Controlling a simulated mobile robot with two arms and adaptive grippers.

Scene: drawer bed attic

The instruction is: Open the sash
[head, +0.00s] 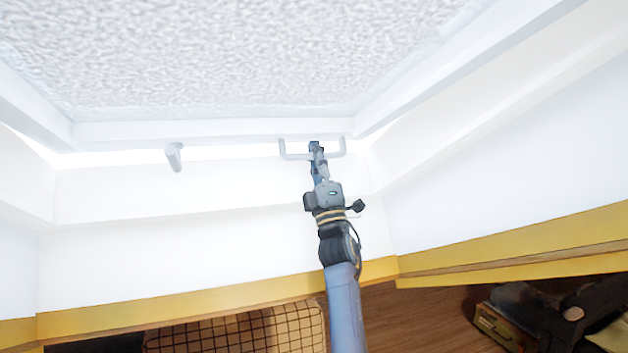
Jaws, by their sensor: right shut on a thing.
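The sash (210,131) is a white frame around a large frosted, textured pane (230,55) across the top of the head view. A bright strip shows along its lower edge, between it and the white surround. A white U-shaped handle (343,149) sits at the lower edge, right of the middle. My right gripper (316,147) reaches up from below and is shut on the middle of the handle bar. A short white peg-like lever (174,157) sticks out left of the handle. My left gripper is not in view.
White reveal walls (480,110) flank the sash, with a yellow ledge (190,299) below. A grid-patterned bed cover (250,331) lies at the bottom. A dark piece of furniture with a drawer (495,327) stands at lower right on the wooden floor (420,315).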

